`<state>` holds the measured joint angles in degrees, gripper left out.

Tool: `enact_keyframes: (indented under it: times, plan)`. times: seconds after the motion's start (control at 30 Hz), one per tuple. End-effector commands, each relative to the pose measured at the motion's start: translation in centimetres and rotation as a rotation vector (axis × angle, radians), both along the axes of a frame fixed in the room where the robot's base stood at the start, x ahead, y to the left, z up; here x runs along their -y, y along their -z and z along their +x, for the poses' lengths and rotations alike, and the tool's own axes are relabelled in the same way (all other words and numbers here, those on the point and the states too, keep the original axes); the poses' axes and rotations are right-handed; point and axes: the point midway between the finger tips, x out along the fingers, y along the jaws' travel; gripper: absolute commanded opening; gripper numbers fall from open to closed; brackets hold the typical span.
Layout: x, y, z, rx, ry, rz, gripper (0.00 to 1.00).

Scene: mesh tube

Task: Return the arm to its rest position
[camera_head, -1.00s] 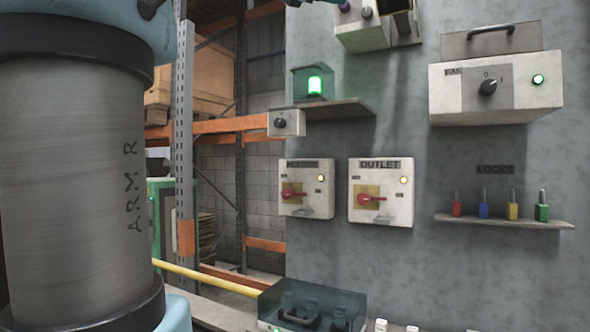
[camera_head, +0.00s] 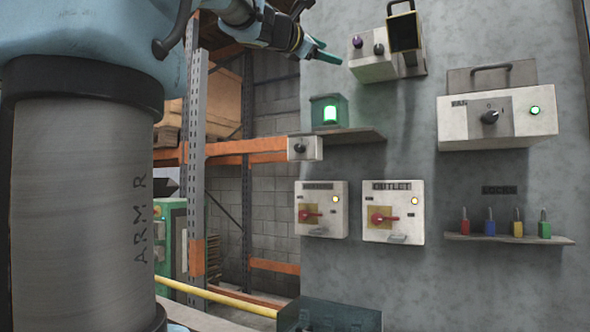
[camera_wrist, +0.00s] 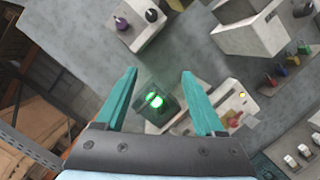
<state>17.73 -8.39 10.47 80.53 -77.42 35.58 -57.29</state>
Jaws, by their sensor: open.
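My arm, marked ARM R, fills the left side of the head view and reaches across the top. My gripper (camera_head: 322,50) shows at the top centre, in front of the wall and left of a grey box with two knobs (camera_head: 372,58). In the wrist view, the teal fingers of my gripper (camera_wrist: 160,80) are spread apart with nothing held between them. Beyond them a green-lit lamp (camera_wrist: 155,99) shows in the gap, apart from the fingers.
The wall holds a FAN box (camera_head: 498,118), an OUTLET switch box (camera_head: 393,211), another switch box (camera_head: 321,209) and a shelf of coloured locks (camera_head: 508,239). The lamp (camera_head: 329,112) stands on a small shelf. Orange and grey racking (camera_head: 197,150) stands behind my arm.

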Motion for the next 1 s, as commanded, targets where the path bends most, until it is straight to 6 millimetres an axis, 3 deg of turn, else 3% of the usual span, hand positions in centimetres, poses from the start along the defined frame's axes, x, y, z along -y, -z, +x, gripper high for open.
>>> enact_keyframes:
  times: [0.27, 0.37, 0.57, 0.77, 0.87, 1.0]
  plan:
    - [0.0, 8.8, 3.2, -0.051, -0.055, 0.226, 0.71]
    - [-0.4, 13.9, 4.4, -0.076, -0.072, 0.358, 0.71]
    - [-1.9, 27.9, 5.4, -0.138, -0.050, 0.740, 0.71]
    - [-4.7, 42.1, 2.8, -0.173, 0.089, 1.147, 0.71]
    - [-6.4, 48.7, 0.1, -0.174, 0.210, 1.344, 0.71]
    - [-9.0, 57.1, -5.0, -0.149, 0.441, 1.597, 0.71]
